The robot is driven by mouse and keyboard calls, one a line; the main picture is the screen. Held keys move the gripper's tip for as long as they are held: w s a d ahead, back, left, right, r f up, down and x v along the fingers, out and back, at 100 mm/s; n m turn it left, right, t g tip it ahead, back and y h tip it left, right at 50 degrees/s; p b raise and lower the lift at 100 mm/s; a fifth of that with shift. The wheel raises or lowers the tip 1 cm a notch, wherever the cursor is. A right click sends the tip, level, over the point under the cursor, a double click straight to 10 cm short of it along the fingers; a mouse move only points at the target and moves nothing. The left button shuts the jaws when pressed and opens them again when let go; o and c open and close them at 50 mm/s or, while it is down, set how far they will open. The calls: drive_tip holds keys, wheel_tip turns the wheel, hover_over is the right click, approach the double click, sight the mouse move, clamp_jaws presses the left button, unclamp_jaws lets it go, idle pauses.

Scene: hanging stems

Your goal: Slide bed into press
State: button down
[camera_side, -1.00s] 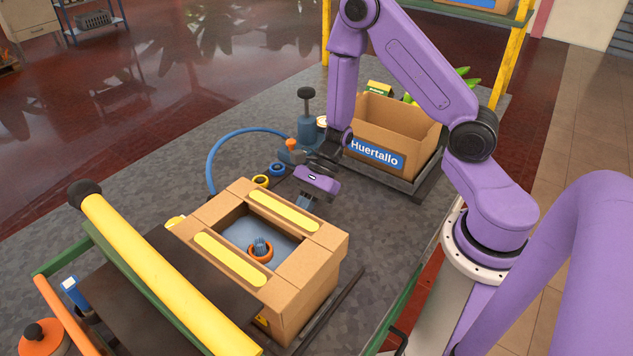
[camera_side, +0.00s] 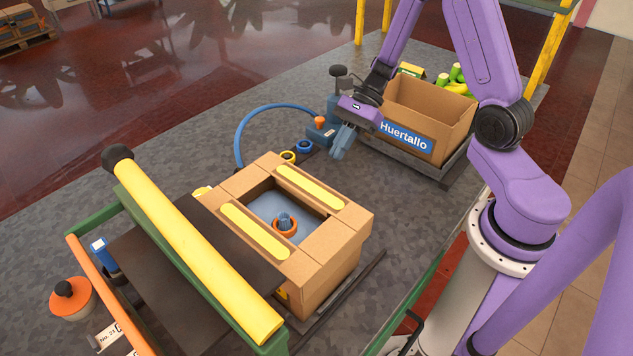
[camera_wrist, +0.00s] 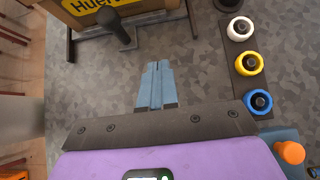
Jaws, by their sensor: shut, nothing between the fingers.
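The bed appears to be a tan block (camera_side: 325,247) with two yellow strips on top and a blue recess. An orange ring with a blue piece (camera_side: 284,226) stands in the recess. The press appears to be the green frame with a thick yellow bar (camera_side: 200,255) at the lower left, with a dark plate beneath. The bed sits right beside the bar; how far it reaches under is hidden. My gripper (camera_side: 339,152) is shut and empty, above the table behind the bed and near the crate. Its blue fingers show in the wrist view (camera_wrist: 156,85).
A cardboard Huertallo crate (camera_side: 430,115) stands behind, close to my gripper. White, yellow and blue rings (camera_wrist: 249,62) sit on a dark strip. A blue hose (camera_side: 240,135) curves left of them. An orange-based knob (camera_side: 72,298) is at lower left.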

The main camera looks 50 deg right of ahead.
drive_tip(key=x, duration=1)
drive_tip(key=shift+w+a, duration=0.1)
drive_tip(key=shift+a, duration=1.9)
drive_tip(key=shift+a, duration=2.25)
